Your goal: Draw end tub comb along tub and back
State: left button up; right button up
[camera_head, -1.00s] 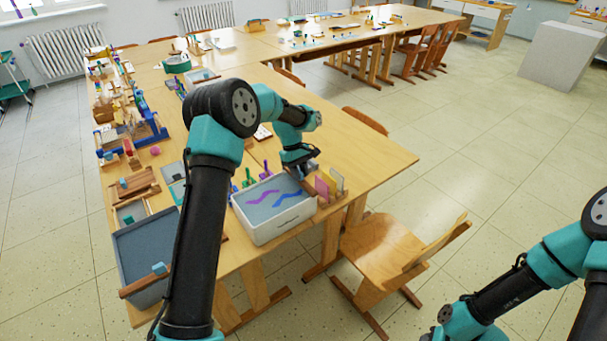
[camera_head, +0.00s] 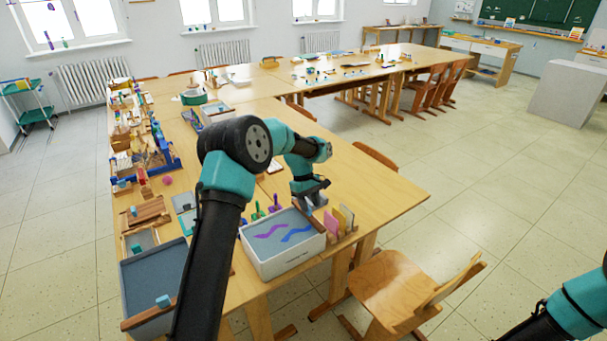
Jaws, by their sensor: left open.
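A grey tub (camera_head: 136,267) stands at the near left end of the table. A wooden comb bar (camera_head: 150,313) with a blue handle block (camera_head: 163,301) lies across its near end. A white tub (camera_head: 283,264) to the right holds grey liquid with purple and blue wavy streaks. My left gripper (camera_head: 315,203) is open, pointing down at the far right corner of the white tub, well away from the grey tub's comb. Whether it touches anything there cannot be told. My left forearm hides the grey tub's right side. My right gripper is out of view; only its arm shows.
Pink and yellow cards (camera_head: 341,219) stand in a wooden holder right of the white tub. Green and purple upright tools (camera_head: 265,209) stand behind it. Wooden trays (camera_head: 146,213) lie behind the grey tub. A chair (camera_head: 392,284) stands at the table's right side.

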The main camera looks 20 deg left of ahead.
pick_arm(q)
jog(key=v, duration=1.6)
jog(key=shift+s+a, duration=0.25)
jog(key=shift+s, duration=0.2)
jog(key=x, duration=1.7)
jog(key=shift+f, duration=0.2)
